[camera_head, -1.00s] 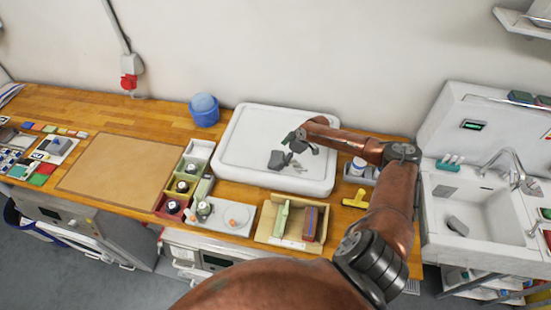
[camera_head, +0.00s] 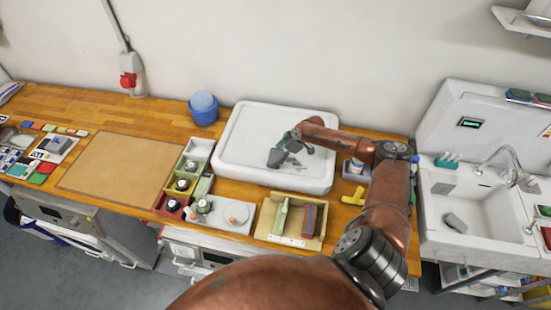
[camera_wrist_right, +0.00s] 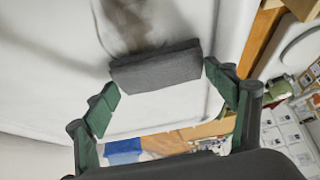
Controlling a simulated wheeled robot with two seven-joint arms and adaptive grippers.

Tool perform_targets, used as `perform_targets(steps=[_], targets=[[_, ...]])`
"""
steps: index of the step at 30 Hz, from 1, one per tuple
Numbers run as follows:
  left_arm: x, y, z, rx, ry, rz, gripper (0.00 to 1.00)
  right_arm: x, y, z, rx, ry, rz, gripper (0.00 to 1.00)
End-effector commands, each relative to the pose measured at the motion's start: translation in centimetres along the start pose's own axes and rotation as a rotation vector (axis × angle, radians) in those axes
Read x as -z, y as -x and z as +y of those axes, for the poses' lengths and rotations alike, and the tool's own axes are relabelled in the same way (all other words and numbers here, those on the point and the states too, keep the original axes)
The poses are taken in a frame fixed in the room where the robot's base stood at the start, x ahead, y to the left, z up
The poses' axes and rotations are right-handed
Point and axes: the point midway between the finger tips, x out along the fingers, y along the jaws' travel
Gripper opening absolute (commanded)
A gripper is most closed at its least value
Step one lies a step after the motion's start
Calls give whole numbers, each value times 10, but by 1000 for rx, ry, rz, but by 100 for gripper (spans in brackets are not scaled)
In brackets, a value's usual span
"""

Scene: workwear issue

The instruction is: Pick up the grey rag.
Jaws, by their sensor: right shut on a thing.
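The grey rag (camera_head: 276,158) is a small dark grey block-like piece at the white tray (camera_head: 235,142) on the counter. My right gripper (camera_head: 284,148) is shut on it. In the right wrist view the rag (camera_wrist_right: 157,67) sits between the two green fingertips of the gripper (camera_wrist_right: 160,84), against a white surface. Whether the rag still touches the tray I cannot tell. A dark smudge shows on the white surface beside it. My left gripper is not in view.
A wooden box (camera_head: 268,222) with a green and a brown item stands in front of the tray. Small colored bins (camera_head: 198,147) and a blue bucket (camera_head: 203,110) are to the left. A yellow item (camera_head: 354,195) and the sink (camera_head: 470,215) are to the right. The brown mat (camera_head: 110,172) is clear.

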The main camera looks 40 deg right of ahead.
Motion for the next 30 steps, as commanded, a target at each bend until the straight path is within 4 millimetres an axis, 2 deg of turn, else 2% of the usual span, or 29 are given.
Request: perform_targets(steps=[11, 17, 20, 30], targets=[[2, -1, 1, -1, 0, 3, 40, -3, -1, -2, 3, -2, -5, 54], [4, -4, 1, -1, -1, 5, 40, 6, 12, 0, 1, 0, -2, 53], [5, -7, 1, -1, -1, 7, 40, 15, 26, -1, 0, 3, -3, 53], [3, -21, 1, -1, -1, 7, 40, 3, 105, -24, 1, 0, -9, 53]])
